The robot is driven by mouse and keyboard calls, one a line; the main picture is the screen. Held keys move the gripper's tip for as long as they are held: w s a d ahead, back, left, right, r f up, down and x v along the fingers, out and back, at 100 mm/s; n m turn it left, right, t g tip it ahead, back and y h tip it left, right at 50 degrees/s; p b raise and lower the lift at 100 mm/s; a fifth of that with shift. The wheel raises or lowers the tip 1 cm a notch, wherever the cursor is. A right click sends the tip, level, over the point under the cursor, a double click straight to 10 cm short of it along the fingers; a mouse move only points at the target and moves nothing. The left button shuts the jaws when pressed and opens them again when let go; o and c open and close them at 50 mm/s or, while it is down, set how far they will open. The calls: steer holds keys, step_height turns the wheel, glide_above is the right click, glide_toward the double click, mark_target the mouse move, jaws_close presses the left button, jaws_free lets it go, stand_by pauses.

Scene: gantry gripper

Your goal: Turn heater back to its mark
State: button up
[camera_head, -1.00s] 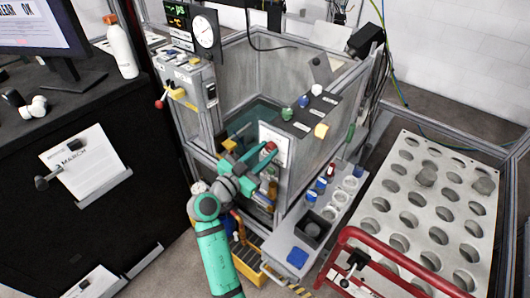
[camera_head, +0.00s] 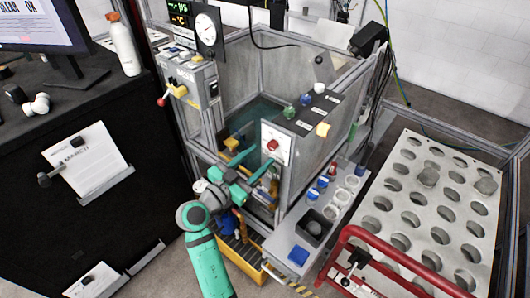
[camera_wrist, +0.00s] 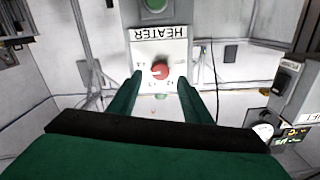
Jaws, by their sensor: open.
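The heater panel is a white plate (camera_wrist: 175,48) with the word HEATER, upside down in the wrist view. Its red round knob (camera_wrist: 160,70) has small numbers around it; I cannot tell where its pointer stands. In the head view the knob (camera_head: 272,145) shows in the clear on the plate, on the near side of the tank frame. My green gripper (camera_head: 263,158) is open and empty, just below and left of the knob. In the wrist view its fingers (camera_wrist: 159,80) stand on either side of the knob's image, apart from it.
A tank with clear walls (camera_head: 300,70) lies behind the panel. A sloped strip with coloured knobs (camera_head: 304,112) is above it. A grey shelf (camera_head: 277,240) with jars and a blue block is to the right. A control box with a red lever (camera_head: 185,88) is at upper left.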

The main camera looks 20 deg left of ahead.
steer(key=v, duration=0.6)
steer(key=shift+s, duration=0.35)
steer(key=shift+a, duration=0.1)
steer(key=s+d+f+n+g+y, duration=0.1)
steer(key=s+d+f+n+y, duration=0.4)
steer(key=f, duration=0.6)
steer(key=s+d+f+n+g+y, duration=0.25)
steer(key=s+d+f, duration=0.45)
steer(key=f, duration=0.4)
steer(key=s+d+r, duration=0.2)
steer(key=s+d, duration=0.1)
steer(key=s, duration=0.4)
steer(key=s+d+r+t+h, duration=0.1)
steer(key=s+d, duration=0.3)
steer(key=s, duration=0.4)
steer(key=s+d+r+m+t, duration=0.1)
steer(key=s+d+r, duration=0.3)
steer(key=s, duration=0.3)
steer(key=shift+s, duration=0.35)
